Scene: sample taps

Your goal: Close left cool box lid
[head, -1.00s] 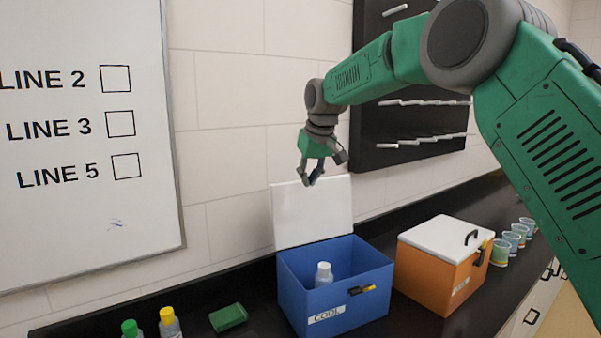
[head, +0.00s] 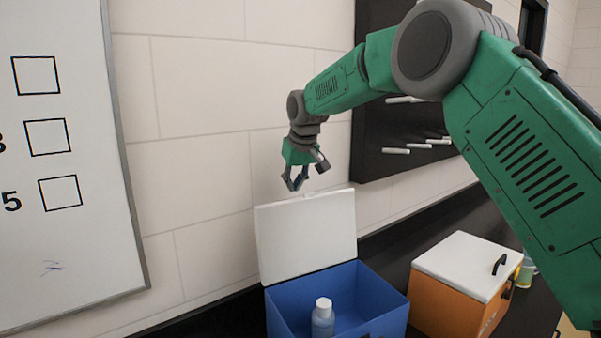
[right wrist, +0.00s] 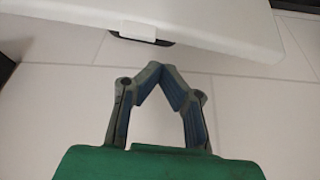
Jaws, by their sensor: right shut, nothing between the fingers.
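The left cool box (head: 372,290) is blue and stands open at the lower middle of the head view, its front cut off by the frame. Its white lid (head: 306,235) stands raised at the back, near the wall. The lid also fills the top of the right wrist view (right wrist: 215,22), with a small white tab and dark slot at its edge. My right gripper (head: 294,186) is shut and empty, close above the lid's top edge. Its fingertips meet in the right wrist view (right wrist: 166,68), with a gap to the lid. My left gripper is not in view.
A bottle with a white cap (head: 322,317) stands inside the blue box. An orange cool box (head: 443,305) with a shut white lid (head: 468,263) stands to the right. A dark rack (head: 385,150) hangs on the wall behind my right arm. A whiteboard (head: 90,240) is at left.

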